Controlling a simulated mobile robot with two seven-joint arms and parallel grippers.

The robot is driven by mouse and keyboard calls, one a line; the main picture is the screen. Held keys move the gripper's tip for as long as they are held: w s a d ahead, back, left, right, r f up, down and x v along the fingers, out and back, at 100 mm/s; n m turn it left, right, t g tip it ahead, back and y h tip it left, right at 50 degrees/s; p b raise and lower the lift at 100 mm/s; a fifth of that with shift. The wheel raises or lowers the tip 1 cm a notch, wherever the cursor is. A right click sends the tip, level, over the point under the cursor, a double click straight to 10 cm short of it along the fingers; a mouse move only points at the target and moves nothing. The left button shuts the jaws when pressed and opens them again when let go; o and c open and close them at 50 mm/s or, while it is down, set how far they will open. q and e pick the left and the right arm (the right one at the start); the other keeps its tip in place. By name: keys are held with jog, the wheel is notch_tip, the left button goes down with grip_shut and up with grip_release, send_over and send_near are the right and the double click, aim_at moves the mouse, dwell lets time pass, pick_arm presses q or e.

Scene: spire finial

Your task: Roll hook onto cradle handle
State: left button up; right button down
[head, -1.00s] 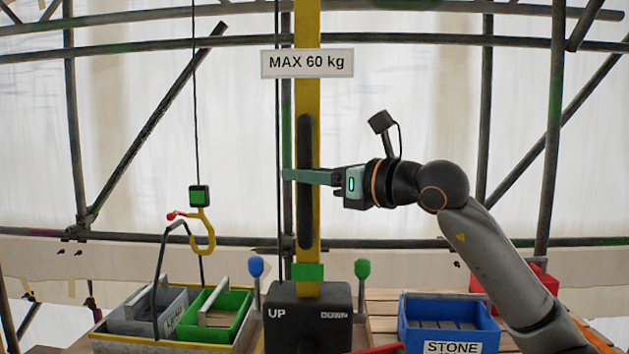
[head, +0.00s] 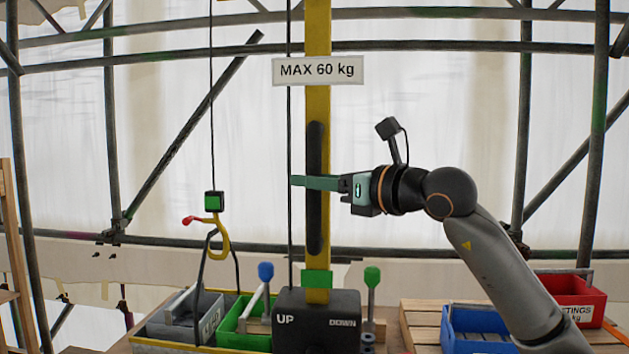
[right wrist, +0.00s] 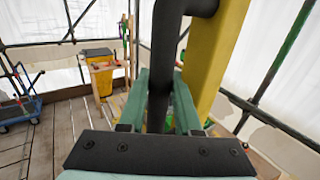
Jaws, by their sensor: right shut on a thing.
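A yellow hook (head: 222,240) with a red-tipped latch hangs on a cable below a black-and-green block (head: 214,202). The thin dark cradle handle (head: 202,270) arches up from the tray (head: 160,346), its top at the hook's level. In the picture they overlap; I cannot tell if they touch or if the hook is under the handle. My right gripper (head: 310,183) is shut on the black grab bar (head: 315,225) of the yellow mast (head: 317,105). The right wrist view shows the bar (right wrist: 165,45) between the fingers. My left gripper is out of view.
A grey crate (head: 172,328) and a green crate (head: 228,337) stand in the tray. The UP/DOWN box (head: 317,322) stands at the mast's foot, with blue and green levers beside it. A blue crate (head: 475,322) and a red crate (head: 572,290) stand right. Scaffold poles run behind.

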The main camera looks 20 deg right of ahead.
jog(key=c, duration=0.6)
grip_release()
jog(key=shift+s, duration=0.1)
jog(key=b+v, duration=0.4)
jog(key=v, duration=0.8)
jog(key=shift+s, duration=0.15)
jog(key=shift+d, duration=0.1)
